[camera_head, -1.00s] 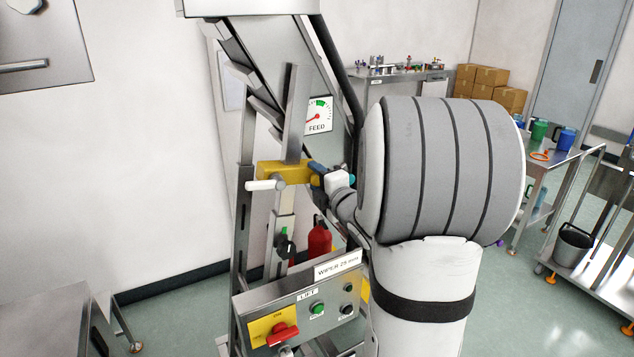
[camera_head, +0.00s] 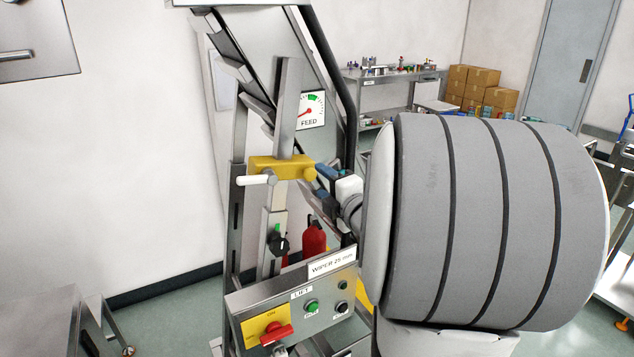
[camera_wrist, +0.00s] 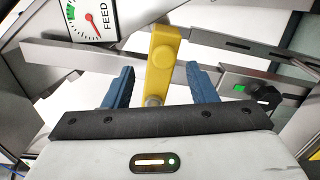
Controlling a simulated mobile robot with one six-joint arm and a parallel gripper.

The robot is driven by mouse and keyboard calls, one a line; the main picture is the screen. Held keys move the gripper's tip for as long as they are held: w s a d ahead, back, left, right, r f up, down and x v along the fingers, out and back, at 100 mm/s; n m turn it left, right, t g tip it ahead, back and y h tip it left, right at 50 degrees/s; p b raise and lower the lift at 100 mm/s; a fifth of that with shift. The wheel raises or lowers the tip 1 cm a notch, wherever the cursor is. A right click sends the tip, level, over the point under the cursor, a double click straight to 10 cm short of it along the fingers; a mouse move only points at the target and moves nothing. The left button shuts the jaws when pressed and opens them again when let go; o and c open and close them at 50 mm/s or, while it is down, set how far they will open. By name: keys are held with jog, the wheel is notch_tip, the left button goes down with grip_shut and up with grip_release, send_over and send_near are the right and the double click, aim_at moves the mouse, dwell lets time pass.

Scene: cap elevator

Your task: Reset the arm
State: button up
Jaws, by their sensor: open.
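My gripper (camera_head: 325,177) is in the head view, just right of the yellow clamp block (camera_head: 275,166) on the elevator's steel upright. The block has a white handle (camera_head: 255,180) at its left. In the wrist view the two blue fingers of my gripper (camera_wrist: 161,70) are spread wide. The yellow block (camera_wrist: 162,60) shows between and beyond them, and I cannot tell whether they touch it. Nothing is held. My large grey arm link hides much of the right side of the head view.
The control box (camera_head: 290,310) with a red switch (camera_head: 276,333) and a green button (camera_head: 312,306) is below my gripper. A FEED gauge (camera_head: 310,110) is above it. A red extinguisher (camera_head: 314,240) stands behind. Cardboard boxes (camera_head: 480,88) sit at the back. Free floor lies at the lower left.

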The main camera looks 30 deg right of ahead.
jog(key=shift+s, duration=0.5)
jog(key=s+a+f+m+g, duration=0.5)
jog(key=s+a+m+g, duration=0.2)
jog(key=s+a+m, duration=0.2)
jog(key=s+a+f+m+g, duration=0.5)
jog(key=s+a+m+g, duration=0.2)
jog(key=s+a+m, duration=0.2)
jog(key=shift+s+a+f+m+g+h, duration=0.2)
jog(key=shift+s+a+m+g+h, duration=0.15)
jog(key=shift+s+m, duration=0.45)
jog(key=shift+s+d, duration=0.1)
jog(key=shift+s, duration=0.05)
jog(key=shift+c, duration=0.4)
